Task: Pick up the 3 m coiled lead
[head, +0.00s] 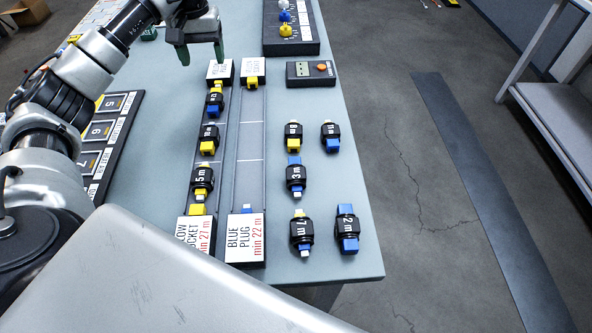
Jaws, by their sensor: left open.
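The 3 m coiled lead (297,177) lies on the table in the head view. It is a black coil with a white "3 m" label and a blue plug end towards the far side. It sits to the right of the two tracks, just below another coiled lead (293,132) whose yellow end is close to its blue end. My left gripper (202,52) is open and empty. It is over the far end of the left track, well up and left of the 3 m lead. My right gripper is not in view.
More leads (330,134), including a 7 m (301,232) and a 2 m (347,226), lie nearby. The left track (190,158) holds several leads; the blue plug track (250,150) is mostly bare. A small meter (311,72) and knob panel (291,46) stand behind.

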